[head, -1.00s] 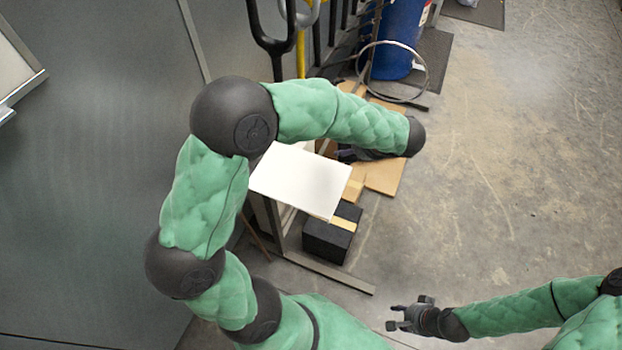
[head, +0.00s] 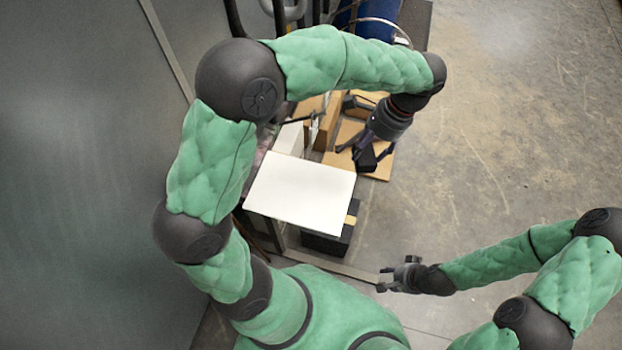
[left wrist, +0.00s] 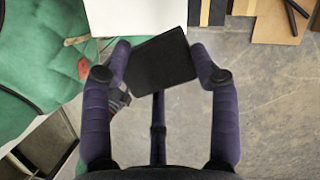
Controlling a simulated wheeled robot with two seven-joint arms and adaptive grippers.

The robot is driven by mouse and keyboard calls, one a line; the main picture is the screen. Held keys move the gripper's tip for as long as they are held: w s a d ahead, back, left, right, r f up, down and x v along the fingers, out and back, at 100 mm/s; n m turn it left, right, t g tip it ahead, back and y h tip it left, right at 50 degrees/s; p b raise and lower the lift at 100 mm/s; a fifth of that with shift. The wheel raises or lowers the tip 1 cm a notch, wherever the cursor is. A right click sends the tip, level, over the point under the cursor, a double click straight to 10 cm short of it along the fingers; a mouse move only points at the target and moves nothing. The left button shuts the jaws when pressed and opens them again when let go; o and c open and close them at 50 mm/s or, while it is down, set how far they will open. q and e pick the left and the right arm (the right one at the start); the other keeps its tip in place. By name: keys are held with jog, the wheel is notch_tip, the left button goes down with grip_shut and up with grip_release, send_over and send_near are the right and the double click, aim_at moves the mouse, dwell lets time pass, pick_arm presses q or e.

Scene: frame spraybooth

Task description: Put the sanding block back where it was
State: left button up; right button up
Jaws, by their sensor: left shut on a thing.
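The sanding block appears as a dark block (left wrist: 160,70) in the left wrist view, between the fingers of my left gripper (left wrist: 163,72). In the head view the dark block (head: 367,159) hangs at the tips of the left gripper (head: 364,151), over the cardboard-coloured boards. The left gripper is shut on it, and the block looks tilted in the wrist view. My right gripper (head: 392,279) is low at the right, apart from everything, with its fingers too small to judge.
A white panel (head: 302,194) lies left of the held block, with a black box (head: 325,243) beneath it. Brown boards (head: 381,172) lie below the left gripper. A blue drum (head: 366,14) stands at the back. Open concrete floor (head: 510,120) lies to the right.

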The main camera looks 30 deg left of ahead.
pick_arm(q)
jog(key=s+a+f+b, duration=0.1)
jog(key=s+a+f, duration=0.7)
jog(key=shift+s+a+f, duration=0.35)
jog(key=shift+f, duration=0.15)
jog(key=x, duration=0.2)
jog(key=b+x, duration=0.1)
jog(key=shift+w+d+f, duration=0.2)
jog(key=shift+d+f, duration=0.05)
jog(key=o, duration=1)
jog(key=shift+r, duration=0.1)
jog(key=p+v, duration=0.1)
jog(key=v, duration=1.1)
jog(key=shift+p, duration=0.4)
